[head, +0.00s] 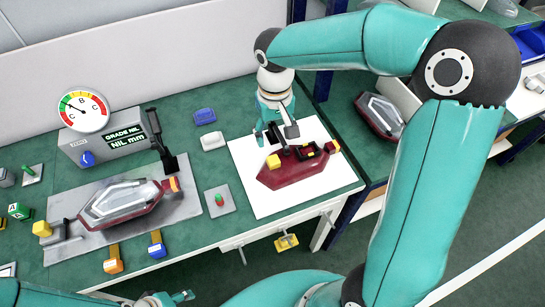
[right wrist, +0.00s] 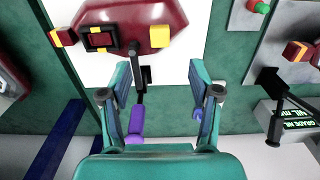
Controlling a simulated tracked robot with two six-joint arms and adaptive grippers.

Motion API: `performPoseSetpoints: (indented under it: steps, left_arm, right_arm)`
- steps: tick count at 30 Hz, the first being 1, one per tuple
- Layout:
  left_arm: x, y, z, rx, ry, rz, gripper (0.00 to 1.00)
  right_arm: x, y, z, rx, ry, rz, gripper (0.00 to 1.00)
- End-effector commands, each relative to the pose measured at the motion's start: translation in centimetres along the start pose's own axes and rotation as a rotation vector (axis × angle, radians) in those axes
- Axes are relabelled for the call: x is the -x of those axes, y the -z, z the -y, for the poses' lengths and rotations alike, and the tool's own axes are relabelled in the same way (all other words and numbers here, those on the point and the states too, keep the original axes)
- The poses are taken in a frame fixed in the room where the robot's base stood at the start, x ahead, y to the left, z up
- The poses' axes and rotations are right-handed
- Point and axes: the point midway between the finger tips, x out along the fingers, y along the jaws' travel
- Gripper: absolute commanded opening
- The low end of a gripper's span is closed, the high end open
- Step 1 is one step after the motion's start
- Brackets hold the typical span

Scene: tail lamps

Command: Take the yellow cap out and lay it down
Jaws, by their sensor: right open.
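A dark red tail lamp (head: 290,176) lies on a white sheet (head: 250,198); the lamp also shows at the top of the right wrist view (right wrist: 135,12). I cannot tell which is the cap. My right gripper (head: 275,132) is open above the sheet beside the lamp, apart from the yellow blocks. A purple-handled black clamp (right wrist: 137,112) shows between its fingers. My left gripper (head: 178,297) is partly cut off at the bottom edge.
A clear-topped lamp (head: 122,203) sits on a grey plate (head: 75,207) at left, with a black post (head: 160,140) and a gauge box (head: 105,137) behind. A red button (head: 219,199), blue block (head: 204,116) and white block (head: 211,140) stand between.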

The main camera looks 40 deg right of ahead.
Motion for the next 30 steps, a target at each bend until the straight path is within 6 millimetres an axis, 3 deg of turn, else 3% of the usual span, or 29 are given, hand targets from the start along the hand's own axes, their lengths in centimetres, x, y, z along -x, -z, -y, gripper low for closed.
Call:
performPoseSetpoints:
  steps: [9, 15, 21, 30]
  left_arm:
    - [0.1, 0.0, -0.1, 0.000, 0.000, 0.000, 0.52]
    - [0.2, 0.0, -0.1, 0.000, 0.000, 0.000, 0.52]
    - [0.2, 0.0, -0.1, 0.000, 0.000, 0.000, 0.52]
    - [0.2, 0.0, -0.1, 0.000, 0.000, 0.000, 0.52]
  right_arm:
    - [-6.5, -0.1, -0.1, 0.000, -0.001, 0.006, 0.62]
    - [-9.5, -0.1, -0.1, -0.001, -0.001, 0.004, 0.62]
    - [-10.9, -0.1, -0.1, -0.002, -0.001, 0.001, 0.62]
    - [-11.2, 0.0, -0.1, -0.002, 0.000, 0.000, 0.62]
